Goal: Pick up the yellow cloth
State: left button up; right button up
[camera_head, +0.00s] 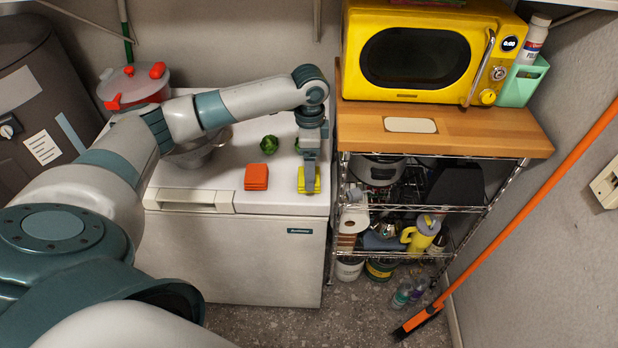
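The yellow cloth (301,181) lies folded on the white top of the chest appliance (218,180), near its front right corner. My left gripper (309,185) points down right over the cloth and covers its middle. Yellow shows on both sides of the fingers. I cannot tell whether the fingers are open or shut on it. My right gripper is not in view.
An orange cloth (256,177) lies left of the yellow one, with green vegetables (269,145) behind. A wire shelf (440,155) with a yellow microwave (425,55) stands close on the right.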

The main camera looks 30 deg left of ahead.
aim_at(301, 173)
pick_arm(q)
jog(key=shift+w+f+p, duration=0.2)
jog(key=shift+f+p, duration=0.5)
jog(key=shift+f, duration=1.35)
jog(key=c, duration=1.1)
